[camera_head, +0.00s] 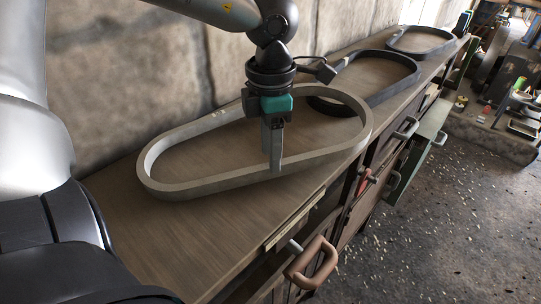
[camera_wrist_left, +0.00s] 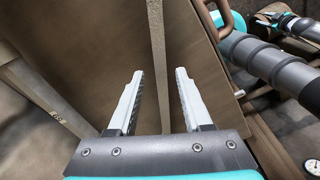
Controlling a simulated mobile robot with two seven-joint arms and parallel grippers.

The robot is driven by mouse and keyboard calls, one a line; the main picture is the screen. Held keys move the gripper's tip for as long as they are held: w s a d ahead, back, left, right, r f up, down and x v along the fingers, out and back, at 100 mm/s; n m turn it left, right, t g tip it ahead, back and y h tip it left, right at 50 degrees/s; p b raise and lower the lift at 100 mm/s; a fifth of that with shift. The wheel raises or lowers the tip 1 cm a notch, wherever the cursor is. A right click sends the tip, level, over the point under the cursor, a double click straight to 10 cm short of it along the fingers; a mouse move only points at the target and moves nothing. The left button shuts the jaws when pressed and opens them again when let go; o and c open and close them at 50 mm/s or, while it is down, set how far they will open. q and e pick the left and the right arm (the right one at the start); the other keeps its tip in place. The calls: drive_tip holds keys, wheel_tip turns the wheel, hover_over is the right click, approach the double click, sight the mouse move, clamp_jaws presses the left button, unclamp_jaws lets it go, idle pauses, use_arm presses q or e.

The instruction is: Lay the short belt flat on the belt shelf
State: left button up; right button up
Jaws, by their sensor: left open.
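A pale grey belt loop (camera_head: 210,184) lies on the wooden shelf top (camera_head: 120,220), nearest to me. A black belt (camera_head: 385,92) lies behind it, partly covered by my arm and the pale loop. A dark grey belt (camera_head: 425,51) lies at the far end. No label tells which is the short belt. My left gripper (camera_head: 272,167) points down at the near side of the pale loop. In the left wrist view the pale belt strip (camera_wrist_left: 159,50) runs between the open fingers, apart from both. My right gripper is out of view.
A stone wall (camera_head: 130,60) stands along the back of the shelf. Drawers with handles line its front, with a large brown handle (camera_head: 312,265) nearest. Bare wood lies at the near left of the shelf. The floor (camera_head: 440,220) is at the right.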

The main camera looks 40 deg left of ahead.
use_arm(q)
wheel_tip(320, 180, up, 10)
drive_tip(key=shift+f+p, duration=0.15)
drive_tip(key=shift+p, duration=0.2)
drive_tip(key=shift+s+a, duration=0.1)
